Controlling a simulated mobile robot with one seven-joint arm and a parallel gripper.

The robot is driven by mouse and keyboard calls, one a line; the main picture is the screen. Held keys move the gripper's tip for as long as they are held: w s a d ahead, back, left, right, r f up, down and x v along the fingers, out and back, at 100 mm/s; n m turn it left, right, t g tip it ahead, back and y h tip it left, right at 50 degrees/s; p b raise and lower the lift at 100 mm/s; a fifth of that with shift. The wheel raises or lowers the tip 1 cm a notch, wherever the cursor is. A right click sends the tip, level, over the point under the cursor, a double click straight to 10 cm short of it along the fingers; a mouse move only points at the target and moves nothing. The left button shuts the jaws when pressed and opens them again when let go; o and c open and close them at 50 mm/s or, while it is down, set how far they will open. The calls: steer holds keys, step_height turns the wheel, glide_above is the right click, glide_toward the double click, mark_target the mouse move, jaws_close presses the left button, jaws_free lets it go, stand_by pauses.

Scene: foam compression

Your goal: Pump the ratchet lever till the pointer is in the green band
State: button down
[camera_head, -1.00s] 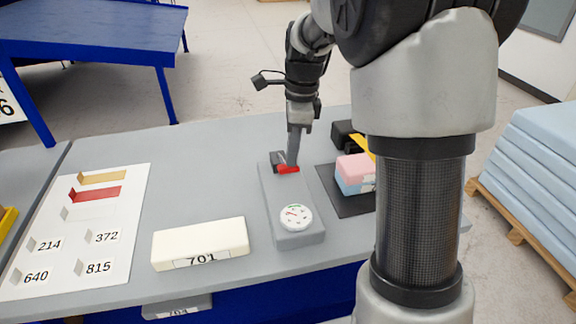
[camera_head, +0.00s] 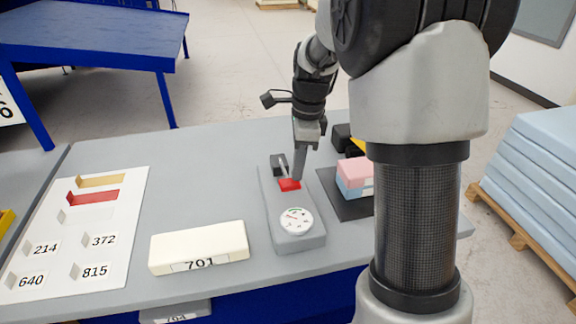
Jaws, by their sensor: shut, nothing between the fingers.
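The grey ratchet unit (camera_head: 285,237) stands on the table, with a round white gauge (camera_head: 297,221) at its near end. The gauge has a short green band near the top. The pointer is too small to read surely against it. The lever (camera_head: 283,167) slopes from a dark block at the far end down to its red handle (camera_head: 289,185). My gripper (camera_head: 299,176) is shut and empty, pointing down, with its tip at the right side of the red handle. I cannot tell whether it touches.
Right of the unit, a dark mat (camera_head: 341,206) bears pink and blue foam blocks (camera_head: 353,177), partly hidden by my arm. A cream block marked 701 (camera_head: 198,246) lies at the front left. A white sheet (camera_head: 120,222) with numbered tags is further left. The table between is clear.

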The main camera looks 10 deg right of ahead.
steer(key=shift+s+d+r, duration=0.1)
steer(key=shift+d, duration=0.35)
steer(key=shift+s+d+r, duration=0.1)
steer(key=shift+d, duration=0.3)
step_height(320, 180, up, 18)
steer(key=d+p, duration=0.1)
steer(key=p, duration=0.1)
steer(key=shift+s+d+f+p, duration=0.15)
steer(key=shift+d+f+p, duration=0.1)
steer(key=shift+d+p, duration=0.1)
steer(key=s+a+r+n+t+p, duration=0.2)
steer(key=s+r+n, duration=0.1)
steer(key=s+n, duration=0.25)
steer(key=s+a+r+n+t+p, duration=0.1)
steer(key=s+a+r+n+p, duration=0.15)
steer(key=s+n, duration=0.35)
steer(key=s+a+f+n+t+h+p, duration=0.1)
steer(key=s+f+n+t, duration=0.1)
steer(key=s+n, duration=0.6)
steer(key=shift+s+f+n+p, duration=0.35)
steer(key=shift+s+f, duration=0.1)
steer(key=shift+s, duration=0.65)
